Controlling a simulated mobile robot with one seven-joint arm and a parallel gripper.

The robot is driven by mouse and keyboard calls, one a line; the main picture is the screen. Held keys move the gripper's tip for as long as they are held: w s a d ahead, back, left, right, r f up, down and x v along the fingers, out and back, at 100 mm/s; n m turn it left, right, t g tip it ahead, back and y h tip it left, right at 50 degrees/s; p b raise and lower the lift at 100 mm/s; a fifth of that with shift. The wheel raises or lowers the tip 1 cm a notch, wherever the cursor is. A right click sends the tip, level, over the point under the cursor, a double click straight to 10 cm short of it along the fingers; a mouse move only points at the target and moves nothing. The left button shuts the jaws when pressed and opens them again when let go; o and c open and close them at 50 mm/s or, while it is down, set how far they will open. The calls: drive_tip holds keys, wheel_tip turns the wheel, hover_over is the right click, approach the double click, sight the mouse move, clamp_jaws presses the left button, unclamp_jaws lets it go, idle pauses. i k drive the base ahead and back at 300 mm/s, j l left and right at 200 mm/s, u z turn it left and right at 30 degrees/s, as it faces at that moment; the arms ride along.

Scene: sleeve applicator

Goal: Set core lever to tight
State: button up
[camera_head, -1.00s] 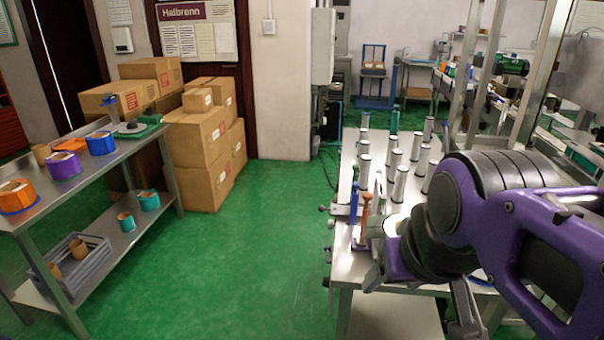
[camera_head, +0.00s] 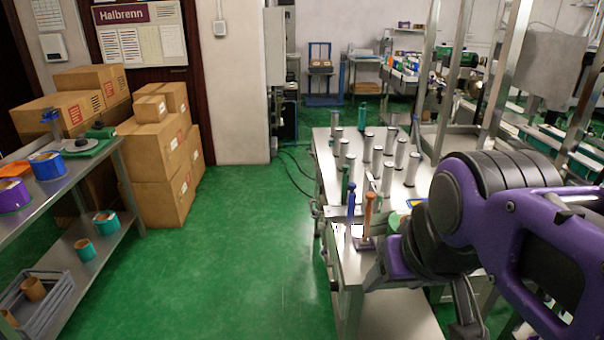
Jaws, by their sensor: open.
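Upright handles stand at the near left end of the steel bench (camera_head: 350,272): a blue one (camera_head: 351,203) and an orange one (camera_head: 369,211). I cannot tell which of them, if either, is the core lever, and no tight marking is readable. My gripper (camera_head: 420,298) is at the lower right, in front of the bench's near end. Its fingers are spread and seem to hold nothing. It is nearer to me than the handles and apart from them. My purple arm hides the bench's near right part.
Several silver cylinders (camera_head: 388,178) stand upright on the bench. At left are a steel shelf table (camera_head: 112,232) with coloured spools (camera_head: 48,165) and a grey crate (camera_head: 62,300), and stacked cardboard boxes (camera_head: 160,145). The green floor (camera_head: 235,260) between is clear.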

sight(323, 252)
drive_tip(key=j+z, duration=0.25)
drive_tip(key=j, duration=0.25)
drive_tip(key=k+j+z, duration=0.1)
drive_tip(key=j+z, duration=0.15)
drive_tip(key=j, duration=0.2)
drive_tip(key=u, duration=0.45)
drive_tip(key=i+u, duration=0.1)
drive_tip(key=u, duration=0.75)
drive_tip(key=i+u, duration=0.1)
drive_tip(key=u, duration=0.8)
drive_tip(key=i+u, duration=0.1)
drive_tip(key=u, duration=0.35)
drive_tip(key=l+u, duration=0.1)
drive_tip(key=u, duration=0.3)
drive_tip(key=l+u, duration=0.1)
drive_tip(key=u, duration=0.35)
drive_tip(key=l+z, duration=0.15)
drive_tip(key=z, duration=0.35)
drive_tip(key=i+l+z, duration=0.1)
drive_tip(key=z, duration=0.4)
drive_tip(key=i+l+z, duration=0.1)
drive_tip(key=z, duration=0.4)
drive_tip(key=l, duration=0.1)
